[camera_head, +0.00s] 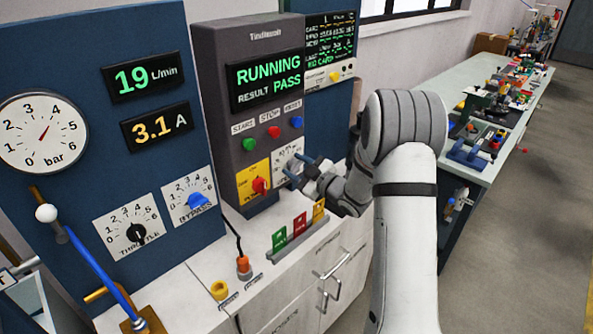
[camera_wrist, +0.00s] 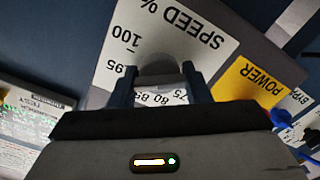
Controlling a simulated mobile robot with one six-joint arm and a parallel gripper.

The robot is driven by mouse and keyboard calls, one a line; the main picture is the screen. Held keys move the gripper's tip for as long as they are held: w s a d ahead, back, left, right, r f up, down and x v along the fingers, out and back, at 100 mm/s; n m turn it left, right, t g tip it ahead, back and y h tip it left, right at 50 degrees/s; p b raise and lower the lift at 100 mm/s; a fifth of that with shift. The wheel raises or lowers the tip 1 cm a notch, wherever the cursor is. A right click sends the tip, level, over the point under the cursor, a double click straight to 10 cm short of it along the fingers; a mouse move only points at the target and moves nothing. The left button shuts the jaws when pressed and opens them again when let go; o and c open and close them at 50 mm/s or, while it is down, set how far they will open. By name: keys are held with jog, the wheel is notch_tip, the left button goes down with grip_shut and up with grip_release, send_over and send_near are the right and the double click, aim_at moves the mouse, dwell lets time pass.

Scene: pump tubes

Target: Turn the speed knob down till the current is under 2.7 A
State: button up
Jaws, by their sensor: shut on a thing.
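The current display (camera_head: 157,127) reads 3.1 A in yellow digits. The speed plate (camera_head: 287,153) is a white panel right of the yellow power plate, partly hidden by my gripper (camera_head: 305,170). In the wrist view the speed plate (camera_wrist: 205,40) appears upside down, with 75, 80, 85, 95 and 100 legible. My gripper (camera_wrist: 160,88) is shut on the grey speed knob (camera_wrist: 160,66), one finger on each side of it. The knob's pointer is hidden, so its exact setting cannot be read.
The flow display (camera_head: 145,77) reads 19 L/min. The status screen (camera_head: 267,79) shows RUNNING and PASS. The red power switch (camera_head: 260,186) is close left of my gripper. Start, stop and reset buttons (camera_head: 273,131) sit above. Colored cards (camera_head: 299,224) stand on the counter below.

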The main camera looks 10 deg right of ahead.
jog(key=n+b, duration=0.1)
jog(key=b, duration=0.2)
jog(key=n+b, duration=0.1)
jog(key=b, duration=0.1)
jog(key=shift+f+b, duration=0.4)
jog(key=n+b, duration=0.2)
jog(key=b, duration=0.1)
jog(key=shift+r+n+b, duration=0.2)
jog(key=shift+n+b, duration=0.4)
jog(key=shift+b, duration=0.45)
jog(key=shift+r, duration=0.1)
jog(key=o, duration=1)
jog(key=b+v, duration=0.1)
jog(key=v, duration=0.6)
jog(key=shift+s+d, duration=0.2)
jog(key=shift+s, duration=0.15)
